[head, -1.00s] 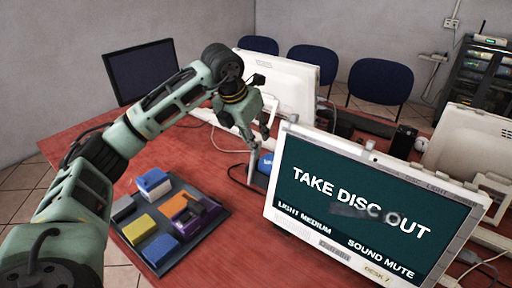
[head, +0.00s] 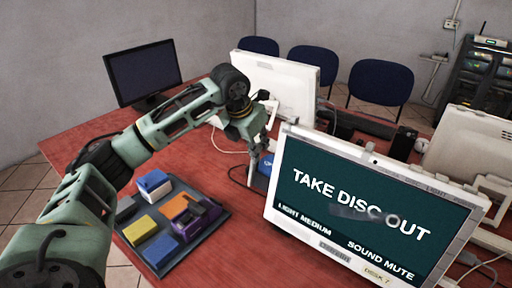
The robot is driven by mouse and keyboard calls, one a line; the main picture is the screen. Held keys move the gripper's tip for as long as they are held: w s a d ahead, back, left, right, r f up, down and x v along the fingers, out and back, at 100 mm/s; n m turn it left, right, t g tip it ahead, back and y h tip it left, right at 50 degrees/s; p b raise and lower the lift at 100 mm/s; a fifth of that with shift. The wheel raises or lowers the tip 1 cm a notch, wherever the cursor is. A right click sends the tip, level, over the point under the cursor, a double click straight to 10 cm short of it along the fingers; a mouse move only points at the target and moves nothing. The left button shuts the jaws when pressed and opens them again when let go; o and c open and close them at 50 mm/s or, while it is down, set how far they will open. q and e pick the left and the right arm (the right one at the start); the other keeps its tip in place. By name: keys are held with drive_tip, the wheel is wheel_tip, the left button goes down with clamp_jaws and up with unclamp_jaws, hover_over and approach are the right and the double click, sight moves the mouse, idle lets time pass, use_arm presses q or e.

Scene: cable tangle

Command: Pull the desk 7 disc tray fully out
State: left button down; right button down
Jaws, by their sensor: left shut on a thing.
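The desk 7 monitor (head: 372,215) stands at the right of the head view, its screen reading "TAKE DISC OUT" and its label "DESK 7". My left gripper (head: 254,172) reaches down beside the monitor's left edge. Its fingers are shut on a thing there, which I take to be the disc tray. The tray itself is too small and too hidden behind the fingers and monitor edge to show how far out it is. My right gripper is not in view.
A dark organiser tray (head: 215,226) with coloured boxes lies on the red desk (head: 95,140) at front left. A blue object (head: 266,165) and thin cables lie by the gripper. A white monitor (head: 290,90) and a black monitor (head: 143,70) stand behind.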

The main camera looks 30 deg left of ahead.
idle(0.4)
use_arm(q)
drive_tip(key=a, duration=0.6)
drive_tip(key=shift+w+a, duration=0.2)
drive_tip(key=shift+w, duration=0.05)
drive_tip(key=c, duration=1.8)
unclamp_jaws()
drive_tip(key=shift+d, duration=0.1)
drive_tip(key=shift+c, duration=0.2)
drive_tip(key=v, duration=1.2)
drive_tip(key=shift+r, duration=0.1)
